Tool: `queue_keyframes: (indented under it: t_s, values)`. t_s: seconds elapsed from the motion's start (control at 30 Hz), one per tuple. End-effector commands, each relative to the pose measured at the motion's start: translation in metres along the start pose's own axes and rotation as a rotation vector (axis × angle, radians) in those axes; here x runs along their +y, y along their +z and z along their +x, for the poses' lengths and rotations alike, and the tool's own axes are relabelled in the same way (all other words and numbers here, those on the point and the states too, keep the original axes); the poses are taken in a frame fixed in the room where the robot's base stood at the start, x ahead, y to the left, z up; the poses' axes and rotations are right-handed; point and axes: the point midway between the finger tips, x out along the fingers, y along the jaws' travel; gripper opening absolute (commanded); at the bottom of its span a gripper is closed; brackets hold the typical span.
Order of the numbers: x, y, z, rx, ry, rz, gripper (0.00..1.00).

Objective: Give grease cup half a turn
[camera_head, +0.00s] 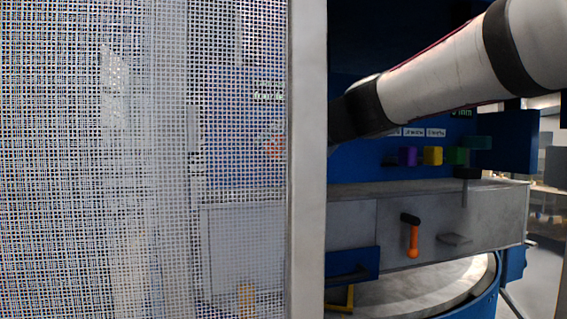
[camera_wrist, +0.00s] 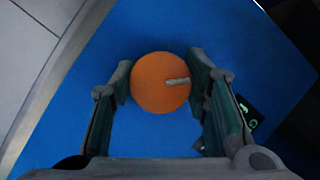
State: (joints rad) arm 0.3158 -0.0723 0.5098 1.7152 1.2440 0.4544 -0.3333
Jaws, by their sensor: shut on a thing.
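The grease cup is an orange round cap (camera_wrist: 158,85) with a pale raised mark pointing right, on a blue panel (camera_wrist: 160,30) in the wrist view. My gripper (camera_wrist: 160,84) has one finger on each side of the cap and is shut on it. In the head view my white arm reaches in from the upper right, and its dark far end passes behind the grey post.
A mesh screen (camera_head: 110,160) with a grey post (camera_head: 307,160) covers the left of the head view. Right of it are a grey machine front (camera_head: 375,215), a lever with an orange knob (camera_head: 412,240), coloured blocks (camera_head: 432,156) and a round metal table (camera_head: 420,290).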

Motion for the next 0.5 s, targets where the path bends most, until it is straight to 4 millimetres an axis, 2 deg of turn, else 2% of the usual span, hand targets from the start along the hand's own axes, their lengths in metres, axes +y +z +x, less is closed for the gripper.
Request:
queue_keyframes:
  t_s: [0.03,0.5]
  values:
    - [0.0045,0.0012,0.0053,0.003,-0.019,0.031,0.14]
    - [0.0039,0.0028,0.0042,0.009,-0.191,0.425,0.14]
